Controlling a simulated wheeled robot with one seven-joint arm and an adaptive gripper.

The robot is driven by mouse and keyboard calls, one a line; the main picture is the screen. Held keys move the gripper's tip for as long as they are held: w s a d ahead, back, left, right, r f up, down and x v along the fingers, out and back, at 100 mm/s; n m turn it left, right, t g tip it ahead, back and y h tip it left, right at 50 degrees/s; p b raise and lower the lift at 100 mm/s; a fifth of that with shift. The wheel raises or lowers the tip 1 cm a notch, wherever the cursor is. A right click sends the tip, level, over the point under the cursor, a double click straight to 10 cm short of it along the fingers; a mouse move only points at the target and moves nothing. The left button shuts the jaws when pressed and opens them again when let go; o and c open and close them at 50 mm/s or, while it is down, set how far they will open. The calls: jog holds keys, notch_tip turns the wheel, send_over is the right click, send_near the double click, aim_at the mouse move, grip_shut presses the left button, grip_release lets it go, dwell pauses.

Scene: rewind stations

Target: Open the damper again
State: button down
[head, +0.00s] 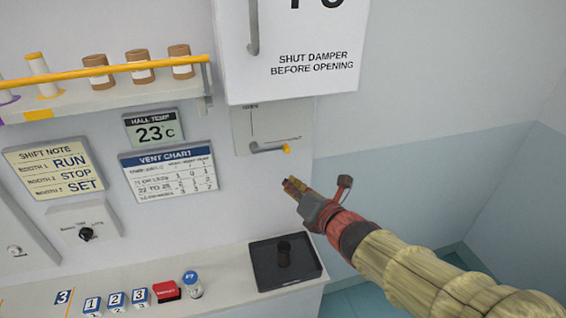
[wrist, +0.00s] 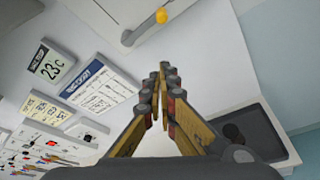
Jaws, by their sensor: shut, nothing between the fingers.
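The damper lever is a grey bar with a yellow knob (head: 287,149) on a pale plate (head: 243,132) under a white cabinet. The bar lies about level, with its knob at the right; an "OPEN" mark stands above it on the plate. In the wrist view the yellow knob (wrist: 162,15) shows at the top, beyond the fingertips. My gripper (head: 288,185) is shut and empty, below the knob and apart from it. Its closed fingers (wrist: 163,75) point toward the plate in the wrist view.
The white cabinet (head: 290,62) reads "SHUT DAMPER BEFORE OPENING" and has a grey handle (head: 253,28). A black tray (head: 262,280) with a dark cylinder (head: 284,254) sits on the counter below. A shelf with a yellow rail (head: 105,71) is at the left. The wall at right is bare.

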jog(key=x, duration=1)
jog(key=d+r, duration=0.1)
jog(key=d+r+p, duration=0.1)
jog(key=r, duration=0.1)
jog(key=shift+w+d, duration=0.15)
jog(key=shift+w, duration=0.2)
